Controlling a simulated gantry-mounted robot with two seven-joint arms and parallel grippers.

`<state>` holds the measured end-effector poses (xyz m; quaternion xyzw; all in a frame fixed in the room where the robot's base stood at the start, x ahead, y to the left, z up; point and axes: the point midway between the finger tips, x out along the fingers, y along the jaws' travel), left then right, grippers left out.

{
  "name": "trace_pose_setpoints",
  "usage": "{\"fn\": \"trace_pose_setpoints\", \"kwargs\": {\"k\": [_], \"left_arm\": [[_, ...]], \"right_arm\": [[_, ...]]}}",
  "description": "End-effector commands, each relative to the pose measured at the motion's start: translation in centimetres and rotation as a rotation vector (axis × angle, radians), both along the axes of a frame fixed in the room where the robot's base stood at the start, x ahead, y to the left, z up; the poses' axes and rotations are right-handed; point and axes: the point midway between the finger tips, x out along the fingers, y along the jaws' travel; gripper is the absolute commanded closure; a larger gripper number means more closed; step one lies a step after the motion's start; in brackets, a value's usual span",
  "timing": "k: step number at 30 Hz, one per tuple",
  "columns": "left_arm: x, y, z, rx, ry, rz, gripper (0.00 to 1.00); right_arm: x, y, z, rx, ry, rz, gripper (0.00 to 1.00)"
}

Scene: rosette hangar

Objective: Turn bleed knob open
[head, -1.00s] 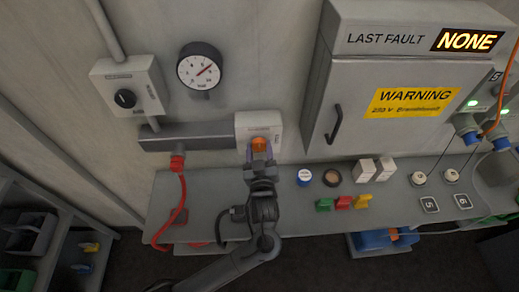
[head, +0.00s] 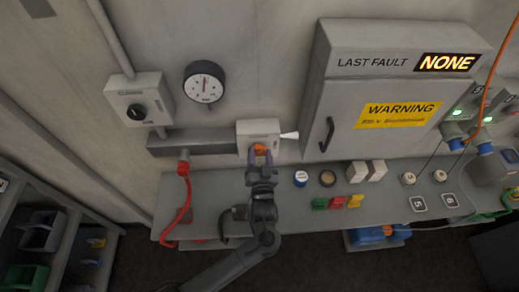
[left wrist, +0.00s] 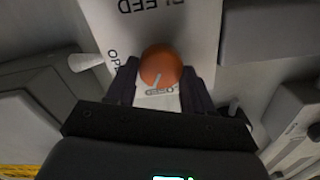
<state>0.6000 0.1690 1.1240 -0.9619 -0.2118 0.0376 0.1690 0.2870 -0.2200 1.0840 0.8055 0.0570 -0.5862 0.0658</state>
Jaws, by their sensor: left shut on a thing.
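The orange bleed knob (head: 260,149) sits on the front of a small pale box (head: 258,128) on the wall. My left gripper (head: 260,158) comes at it from below and is shut on it. In the left wrist view the round knob (left wrist: 161,65) is between the two dark fingers (left wrist: 160,85), and a pale mark shows on its lower edge. The plate (left wrist: 185,30) reads BLEED, with OPEN at the left and a partly hidden label below the knob. A white cone (head: 289,135) sticks out of the box's right side. My right gripper is not in view.
A round gauge (head: 204,82) hangs above, its needle near upright. A black rotary switch (head: 137,111) is at the left. A red-plugged cable (head: 183,168) hangs beside my arm. The cabinet (head: 390,100) stands right, above a shelf (head: 330,208) holding small coloured parts.

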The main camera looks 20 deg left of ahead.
Motion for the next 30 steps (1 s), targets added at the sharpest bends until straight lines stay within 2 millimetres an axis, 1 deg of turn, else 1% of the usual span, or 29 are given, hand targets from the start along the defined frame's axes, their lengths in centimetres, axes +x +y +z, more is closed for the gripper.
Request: {"fn": "trace_pose_setpoints", "kwargs": {"k": [1,12,21,30], "left_arm": [[0.0,0.0,0.6,0.04,0.019,0.0,0.78],[0.1,-0.1,0.4,0.358,0.166,0.0,0.78],[0.1,-0.2,0.2,0.613,0.283,-0.001,0.78],[0.2,-0.3,0.0,0.817,0.377,0.0,0.78]], "right_arm": [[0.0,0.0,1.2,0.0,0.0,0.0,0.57],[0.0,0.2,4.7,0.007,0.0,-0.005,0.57],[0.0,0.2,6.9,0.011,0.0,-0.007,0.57],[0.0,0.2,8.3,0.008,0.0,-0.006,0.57]]}}
